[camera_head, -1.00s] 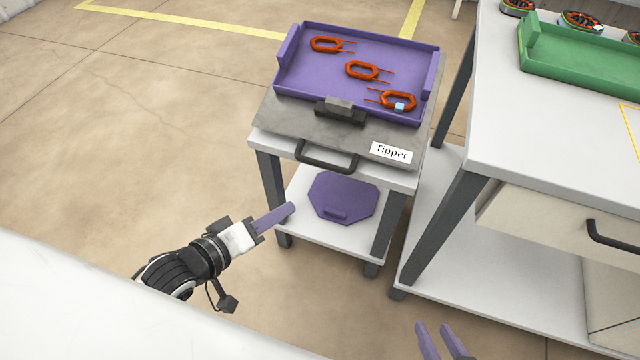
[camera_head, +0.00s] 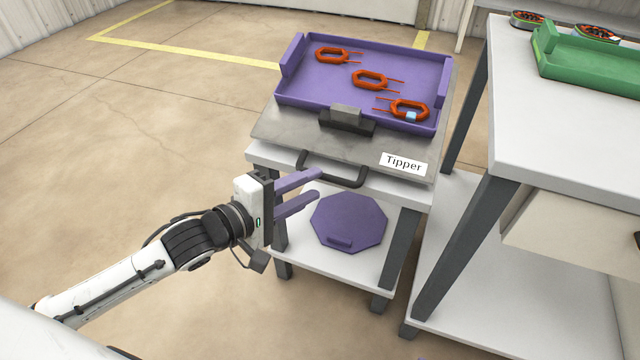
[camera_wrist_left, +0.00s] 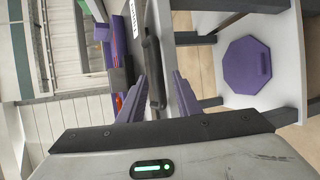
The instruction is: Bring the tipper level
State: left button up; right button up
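The tipper, a grey plate (camera_head: 285,130) with a "Tipper" label and a black handle (camera_head: 330,180) on its front, sits on a small white stand. It carries a purple tray (camera_head: 365,55) with three orange coils (camera_head: 370,80), one bearing a light-blue piece. I cannot tell the plate's exact tilt. My left gripper (camera_head: 318,186) is open and empty, its purple fingers apart just in front of the handle's left part. In the left wrist view, the handle (camera_wrist_left: 153,65) appears between the fingertips (camera_wrist_left: 160,76), with no visible grip on it. My right gripper is out of view.
A purple octagonal piece (camera_head: 350,222) lies on the stand's lower shelf (camera_head: 290,225). A larger white table (camera_head: 545,120) stands to the right, with a green tray (camera_head: 590,65) and wound parts behind it. Open floor (camera_head: 150,130) lies to the left.

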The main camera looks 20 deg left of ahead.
aim_at(324, 179)
pick_arm(q)
jog(key=shift+b+x, duration=0.4)
jog(key=shift+x, duration=1.5)
jog(key=shift+f, duration=0.1)
grip_shut()
